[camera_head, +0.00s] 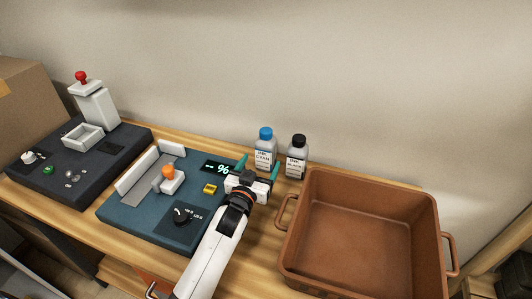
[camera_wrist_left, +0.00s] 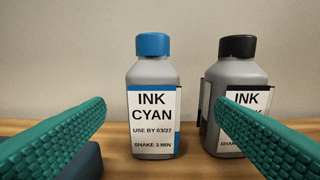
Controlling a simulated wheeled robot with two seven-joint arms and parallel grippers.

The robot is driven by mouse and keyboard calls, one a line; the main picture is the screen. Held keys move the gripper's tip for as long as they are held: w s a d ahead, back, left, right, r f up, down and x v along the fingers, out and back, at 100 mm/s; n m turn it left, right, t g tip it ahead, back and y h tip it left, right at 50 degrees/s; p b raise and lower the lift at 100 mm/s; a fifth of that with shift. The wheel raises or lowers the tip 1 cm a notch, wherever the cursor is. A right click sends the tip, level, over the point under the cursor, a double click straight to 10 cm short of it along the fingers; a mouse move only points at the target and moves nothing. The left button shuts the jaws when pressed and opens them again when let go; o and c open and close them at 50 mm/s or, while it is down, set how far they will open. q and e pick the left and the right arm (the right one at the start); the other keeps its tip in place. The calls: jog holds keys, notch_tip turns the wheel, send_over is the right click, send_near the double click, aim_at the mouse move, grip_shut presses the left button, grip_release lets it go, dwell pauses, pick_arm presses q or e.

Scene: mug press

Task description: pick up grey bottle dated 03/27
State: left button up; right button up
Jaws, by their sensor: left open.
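The grey bottle with a blue cap (camera_head: 265,150) stands upright at the back of the wooden table. In the left wrist view its label on the cyan ink bottle (camera_wrist_left: 152,95) reads "INK CYAN, USE BY 03/27, SHAKE 3 MIN". A second grey bottle with a black cap (camera_head: 297,157) stands just to its right; its label (camera_wrist_left: 240,105) is partly hidden by my right-hand finger in the wrist view. My left gripper (camera_head: 257,168) is open and empty, its green fingers in front of the bottles. The cyan bottle shows between the fingertips, apart from both. My right gripper is not in view.
A brown two-handled bin (camera_head: 360,238) stands to the right of my left arm. A blue device with a display (camera_head: 140,212) lies to the left, and a dark press device (camera_head: 60,165) farther left. A cardboard box (camera_head: 25,95) is at the far left. The wall is close behind the bottles.

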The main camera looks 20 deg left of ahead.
aim_at(263, 152)
pick_arm(q)
jog(key=shift+w, duration=1.25)
jog(key=shift+w+r, duration=0.15)
jog(key=shift+w, duration=0.35)
jog(key=w, duration=0.3)
jog(key=shift+w+a+r+p, duration=0.2)
jog(key=shift+w+a+p, duration=0.1)
jog(key=shift+w, duration=0.5)
jog(key=c, duration=1.4)
